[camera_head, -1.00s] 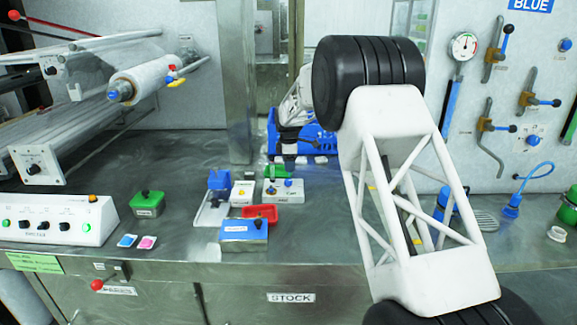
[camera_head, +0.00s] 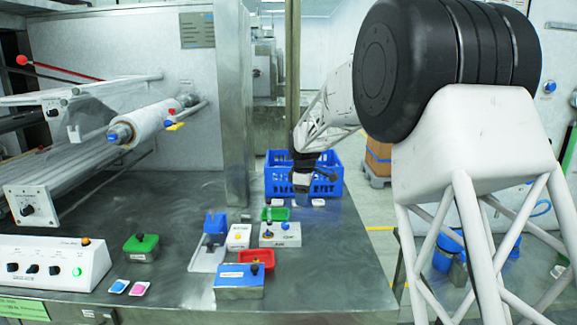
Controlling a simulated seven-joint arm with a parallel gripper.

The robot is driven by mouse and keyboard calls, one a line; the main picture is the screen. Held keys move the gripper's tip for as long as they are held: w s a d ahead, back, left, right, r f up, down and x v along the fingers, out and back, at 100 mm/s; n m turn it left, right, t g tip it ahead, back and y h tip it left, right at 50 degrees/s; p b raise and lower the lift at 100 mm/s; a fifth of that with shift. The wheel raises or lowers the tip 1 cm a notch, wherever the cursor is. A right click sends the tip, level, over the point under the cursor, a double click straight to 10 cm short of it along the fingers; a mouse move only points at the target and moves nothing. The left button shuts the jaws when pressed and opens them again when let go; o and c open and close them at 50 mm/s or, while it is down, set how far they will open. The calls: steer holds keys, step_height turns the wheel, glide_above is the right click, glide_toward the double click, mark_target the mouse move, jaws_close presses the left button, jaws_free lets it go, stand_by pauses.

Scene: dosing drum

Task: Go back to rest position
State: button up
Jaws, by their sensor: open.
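My gripper (camera_head: 301,184) shows at the end of my white arm, near the middle of the head view. It hangs above the back of the steel bench, in front of the blue crate (camera_head: 330,187). Its jaws are open, with nothing seen between them. The gripper is small in the picture, and my black arm joint covers the area to its right.
Below and in front of the gripper stand a white button box (camera_head: 280,236), a green tray (camera_head: 275,213), a red tray (camera_head: 256,258) and a blue box (camera_head: 238,283). A steel post (camera_head: 236,110) rises at left. A white control panel (camera_head: 50,263) stands front left.

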steer(key=s+d+r+m, duration=0.3)
steer(key=s, duration=0.6)
steer(key=s+d+r+m+t, duration=0.1)
steer(key=s+d+r+m, duration=0.15)
steer(key=s, duration=0.65)
steer(key=s+d+r+m, duration=0.2)
steer(key=s+d+r, duration=0.15)
steer(key=s, duration=0.55)
steer(key=s+d+f+m, duration=0.1)
steer(key=s+m, duration=0.1)
steer(key=s, duration=0.8)
steer(key=s+d+f+m, duration=0.2)
steer(key=s+m, duration=0.1)
steer(key=s, duration=0.7)
steer(key=s+d+f+m, duration=0.1)
steer(key=s+f+m, duration=0.1)
steer(key=s, duration=0.8)
steer(key=shift+s+d+f+m+t, duration=0.15)
steer(key=shift+d+f+m+t, duration=0.2)
steer(key=shift+m, duration=0.3)
steer(key=shift+r, duration=0.1)
